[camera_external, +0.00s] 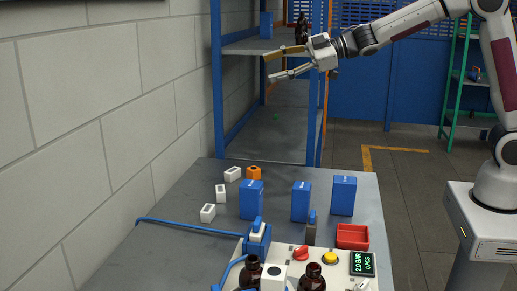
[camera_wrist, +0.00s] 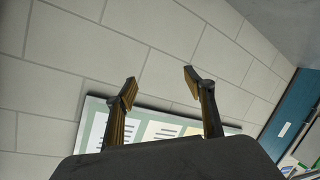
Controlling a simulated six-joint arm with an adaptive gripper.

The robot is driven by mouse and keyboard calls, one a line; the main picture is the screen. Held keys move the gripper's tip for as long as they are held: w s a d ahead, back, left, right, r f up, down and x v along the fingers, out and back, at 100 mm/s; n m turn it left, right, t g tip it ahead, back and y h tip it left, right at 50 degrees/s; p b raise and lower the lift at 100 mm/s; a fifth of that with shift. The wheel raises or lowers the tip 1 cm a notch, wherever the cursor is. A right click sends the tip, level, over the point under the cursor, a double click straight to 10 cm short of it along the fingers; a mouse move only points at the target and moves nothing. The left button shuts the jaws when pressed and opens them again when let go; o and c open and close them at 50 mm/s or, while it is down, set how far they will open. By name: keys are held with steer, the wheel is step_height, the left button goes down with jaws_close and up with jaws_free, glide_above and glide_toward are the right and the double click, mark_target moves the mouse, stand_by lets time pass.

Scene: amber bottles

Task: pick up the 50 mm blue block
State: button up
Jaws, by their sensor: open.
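Three upright blue blocks stand on the grey table in the external view: a left one (camera_external: 251,200), a middle one (camera_external: 300,201) and a right one (camera_external: 342,195). Each has a small pale mark near its top, too small to read, so I cannot tell which is 50 mm. My gripper (camera_external: 267,67) is open and empty, high above the table and well away from the blocks, in front of the shelf. In the wrist view, my gripper (camera_wrist: 160,79) has its two fingers spread with nothing between them. No blue block shows there.
White blocks (camera_external: 208,213) and an orange block (camera_external: 254,172) lie at the table's (camera_external: 375,215) back left. A red tray (camera_external: 352,237), a control panel with buttons (camera_external: 330,258) and amber bottles (camera_external: 313,277) are nearer the front. A blue-framed shelf (camera_external: 216,90) stands behind; a wall runs left.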

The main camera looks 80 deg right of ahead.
steer(key=w+a+f+n+g+y, duration=0.2)
steer(key=w+a+f+n+y, duration=0.15)
steer(key=f, duration=0.45)
steer(key=n+g+y, duration=0.5)
steer(key=g+y, duration=0.2)
steer(key=g, duration=0.5)
glide_toward(301, 197)
steer(key=f, duration=0.1)
steer(key=shift+s+f, duration=0.1)
steer(key=shift+a, duration=0.1)
steer(key=shift+x, duration=1.2)
steer(key=shift+f, duration=0.15)
steer(key=shift+f+x, duration=0.2)
steer(key=shift+x, duration=1.05)
steer(key=shift+f+x, duration=0.25)
steer(key=shift+x, duration=1.05)
